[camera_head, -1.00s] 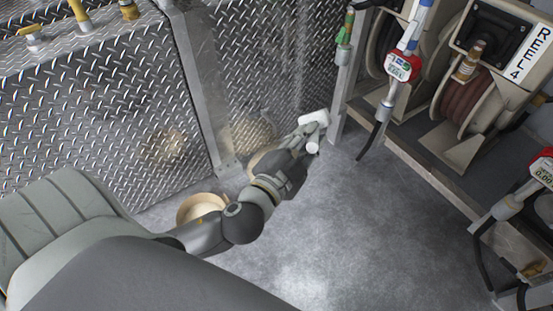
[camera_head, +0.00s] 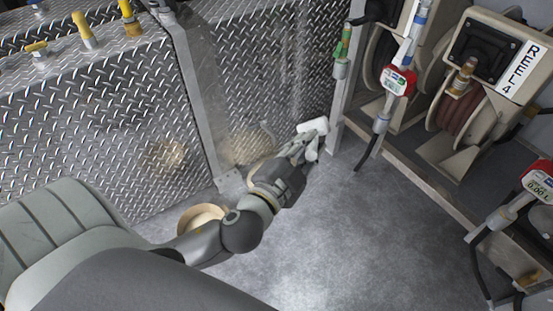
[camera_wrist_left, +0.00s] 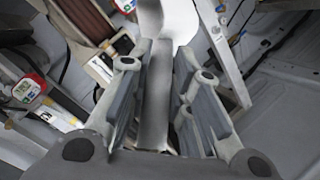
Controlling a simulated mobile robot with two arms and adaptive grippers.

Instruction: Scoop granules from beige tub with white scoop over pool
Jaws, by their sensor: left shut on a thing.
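My left gripper (camera_head: 303,147) is shut on the white scoop (camera_head: 313,125), above the grey floor at the middle of the head view. In the left wrist view the scoop's pale handle (camera_wrist_left: 156,95) runs between the two fingers, and its white bowl (camera_wrist_left: 178,18) shows at the top. A round beige tub (camera_head: 188,221) stands on the floor by the diamond-plate wall, left of the gripper and partly behind my left arm. A second beige rim shows just behind the gripper, mostly hidden. I cannot make out granules or a pool. My right gripper is out of view.
A diamond-plate metal wall (camera_head: 90,130) with a post (camera_head: 197,105) stands behind and left. Hose reels (camera_head: 470,105) and red-capped dispensing nozzles (camera_head: 398,82) line the right side, with hoses hanging down. The floor (camera_head: 350,240) in front and right is clear.

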